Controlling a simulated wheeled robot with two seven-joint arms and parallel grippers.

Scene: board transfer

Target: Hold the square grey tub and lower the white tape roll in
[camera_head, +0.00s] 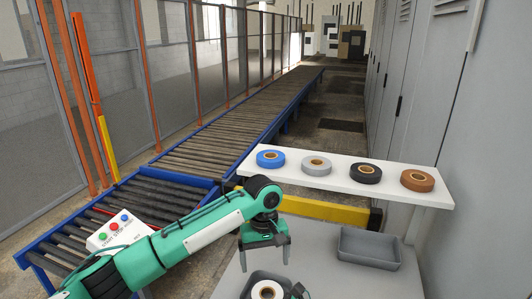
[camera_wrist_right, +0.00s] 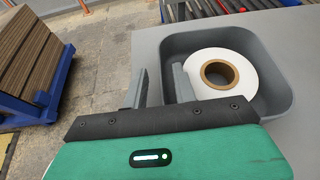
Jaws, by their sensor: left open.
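The square grey tub (camera_head: 248,284) stands at the near edge of the grey table, cut off by the bottom of the head view. The white tape roll (camera_head: 267,290) lies flat inside it. The wrist view shows the tub (camera_wrist_right: 282,112) with the roll (camera_wrist_right: 240,72) and its brown core within the walls. My left gripper (camera_head: 265,256) is open and empty above the tub, fingers pointing down.
A second grey tub (camera_head: 370,248), empty, stands to the right on the table. A white shelf (camera_head: 335,177) behind holds blue (camera_head: 270,159), grey (camera_head: 317,165), black (camera_head: 366,173) and brown (camera_head: 417,180) tape rolls. A roller conveyor (camera_head: 210,150) runs at the left.

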